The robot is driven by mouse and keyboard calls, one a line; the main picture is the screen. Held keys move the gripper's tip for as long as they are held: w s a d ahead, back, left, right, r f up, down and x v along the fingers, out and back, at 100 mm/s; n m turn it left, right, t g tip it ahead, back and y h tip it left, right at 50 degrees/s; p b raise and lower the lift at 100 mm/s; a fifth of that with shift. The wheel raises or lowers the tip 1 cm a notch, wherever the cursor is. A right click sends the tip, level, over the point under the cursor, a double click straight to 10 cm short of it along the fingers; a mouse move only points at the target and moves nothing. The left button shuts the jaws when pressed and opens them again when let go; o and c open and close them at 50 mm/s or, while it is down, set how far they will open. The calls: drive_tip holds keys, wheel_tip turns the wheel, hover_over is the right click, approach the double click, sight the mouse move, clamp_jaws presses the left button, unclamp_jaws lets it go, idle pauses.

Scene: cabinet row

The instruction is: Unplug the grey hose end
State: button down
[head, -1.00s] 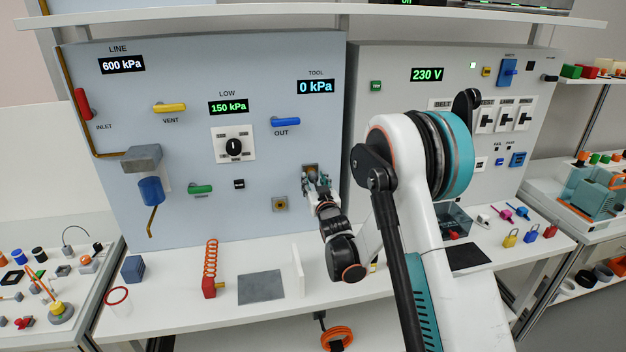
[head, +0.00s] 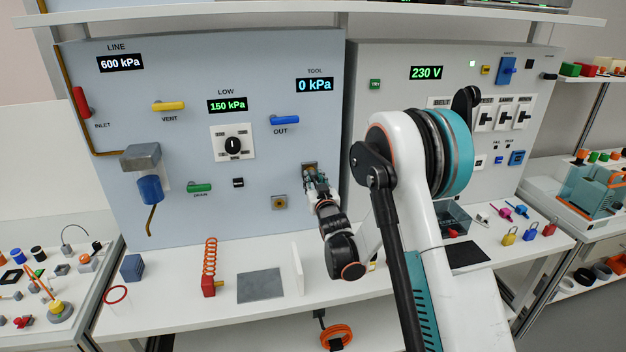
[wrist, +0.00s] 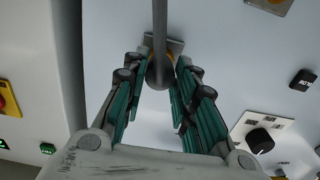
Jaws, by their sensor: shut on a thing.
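The grey hose end (wrist: 160,74) is a dull grey rounded piece between my fingers in the wrist view, with its grey hose (wrist: 160,25) running to the top edge. My gripper (wrist: 159,84) is shut on the hose end, one green-padded finger on each side. In the head view my gripper (head: 314,178) is at the socket plate (head: 309,167) below the TOOL display, which reads 0 kPa. The gripper mostly hides the hose end there. I cannot tell how deep it sits in the socket.
A second socket (head: 279,202) is lower left of my gripper. The blue OUT handle (head: 284,120) is above it, and the dial (head: 233,146) is further left. A white upright plate (head: 297,267) and a red spring-topped block (head: 209,284) stand on the bench below.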

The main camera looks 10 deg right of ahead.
drive_tip(key=shift+s+b, duration=0.7)
drive_tip(key=shift+s, duration=2.2)
drive_tip(key=shift+r, duration=0.1)
drive_tip(key=s+r, duration=0.5)
drive_tip(key=s, duration=0.3)
